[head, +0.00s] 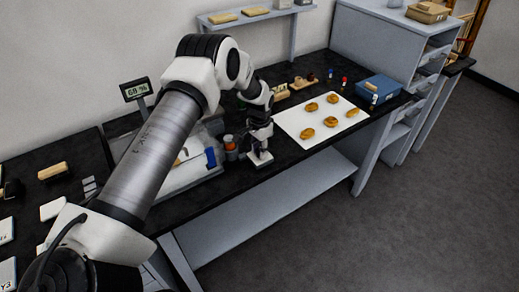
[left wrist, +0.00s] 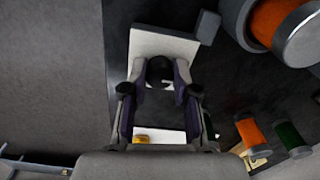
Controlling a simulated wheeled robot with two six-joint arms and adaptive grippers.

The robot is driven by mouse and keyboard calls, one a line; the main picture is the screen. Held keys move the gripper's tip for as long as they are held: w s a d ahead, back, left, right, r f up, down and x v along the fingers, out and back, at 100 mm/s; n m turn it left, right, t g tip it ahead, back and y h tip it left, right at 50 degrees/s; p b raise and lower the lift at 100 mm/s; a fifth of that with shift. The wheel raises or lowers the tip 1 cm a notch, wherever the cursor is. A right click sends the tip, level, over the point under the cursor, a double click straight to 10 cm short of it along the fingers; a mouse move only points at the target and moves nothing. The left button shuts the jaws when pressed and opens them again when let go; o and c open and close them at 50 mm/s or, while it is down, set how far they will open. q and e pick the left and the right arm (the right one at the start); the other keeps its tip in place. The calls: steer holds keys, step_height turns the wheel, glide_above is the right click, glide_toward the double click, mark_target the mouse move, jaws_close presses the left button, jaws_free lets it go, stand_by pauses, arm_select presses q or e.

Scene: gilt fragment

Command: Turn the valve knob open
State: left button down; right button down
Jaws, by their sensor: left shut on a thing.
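In the left wrist view the valve knob (left wrist: 160,72) is a dark, rounded piece between my fingertips. It stands at a pale, square-edged block (left wrist: 165,43) with a grey piece at its upper right corner. My left gripper (left wrist: 159,76) is shut on the knob. In the head view the same gripper (head: 261,146) reaches down at the front edge of the black bench, and it hides the knob. A pale base (head: 262,160) shows just under it. I cannot tell the knob's turn angle. My right gripper is not in view.
A white sheet (head: 301,121) with several golden-brown pieces lies right of the gripper. Orange-topped jars (head: 229,141) stand close on its left. A display (head: 136,90) reads about 68 %. A blue box (head: 377,88) sits farther right. The floor in front is clear.

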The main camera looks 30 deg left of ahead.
arm_select(q)
steer(key=shift+f, duration=0.15)
steer(key=m+b, duration=0.3)
steer(key=shift+f, duration=0.15)
steer(key=m+b, duration=0.2)
steer(key=m, duration=0.2)
steer(key=shift+m, duration=0.4)
steer(key=m+b, duration=0.2)
steer(key=m, duration=0.3)
steer(key=m+b, duration=0.1)
steer(key=m, duration=0.4)
stand_by(0.4)
steer(key=c, duration=0.9)
jaws_free()
steer(key=shift+d, duration=0.1)
steer(key=shift+w, duration=0.1)
steer(key=shift+r, duration=0.2)
